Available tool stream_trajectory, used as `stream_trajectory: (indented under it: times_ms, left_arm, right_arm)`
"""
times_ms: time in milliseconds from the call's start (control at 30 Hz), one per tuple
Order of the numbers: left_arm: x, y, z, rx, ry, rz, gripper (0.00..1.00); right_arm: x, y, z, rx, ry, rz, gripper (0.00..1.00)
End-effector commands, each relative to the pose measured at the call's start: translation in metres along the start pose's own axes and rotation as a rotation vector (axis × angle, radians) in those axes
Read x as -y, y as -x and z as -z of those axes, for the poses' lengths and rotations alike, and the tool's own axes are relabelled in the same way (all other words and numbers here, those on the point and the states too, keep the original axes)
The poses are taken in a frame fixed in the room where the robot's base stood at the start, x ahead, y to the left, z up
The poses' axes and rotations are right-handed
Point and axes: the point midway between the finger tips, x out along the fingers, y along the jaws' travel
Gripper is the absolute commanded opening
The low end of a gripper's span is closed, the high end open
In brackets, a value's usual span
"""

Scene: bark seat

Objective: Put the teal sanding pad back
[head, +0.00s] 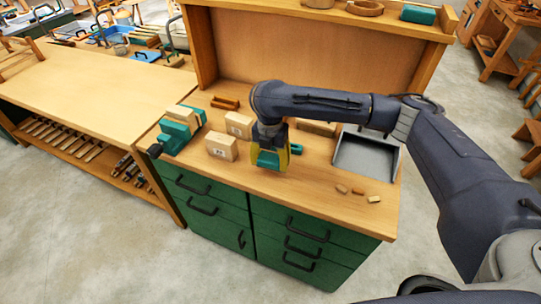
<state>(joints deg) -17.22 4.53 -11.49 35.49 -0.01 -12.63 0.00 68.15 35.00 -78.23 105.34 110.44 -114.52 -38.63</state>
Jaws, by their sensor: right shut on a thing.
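My right gripper (270,147) hangs pointing down over the middle of the green cabinet's wooden top (318,190). It is shut on a teal block, which I take to be the teal sanding pad (267,161); a yellow strip shows at its right side. The gripper hides the pad's upper part, and I cannot tell whether its underside touches the top. A small teal piece (297,149) shows just right of the gripper. Another teal block (418,14) lies on the upper shelf at the right. My left gripper is not in view.
Left of the gripper stand two pale wooden blocks (221,147) and a teal fixture (175,136) with wood on it. A grey metal tray (366,156) stands to the right, with small wood bits (357,191) in front. The front middle of the top is clear.

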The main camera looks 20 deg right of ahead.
Motion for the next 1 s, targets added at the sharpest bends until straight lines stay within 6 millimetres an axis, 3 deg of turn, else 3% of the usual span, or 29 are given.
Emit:
stream_trajectory:
  times_ms: [500, 1000]
  left_arm:
    - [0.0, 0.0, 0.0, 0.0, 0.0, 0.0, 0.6]
    - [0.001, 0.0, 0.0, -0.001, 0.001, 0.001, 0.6]
  right_arm:
    - [0.0, -0.033, 0.0, 0.0, -0.001, 0.0, 0.33]
    - [0.0, -0.038, 0.0, 0.001, 0.0, 0.0, 0.33]
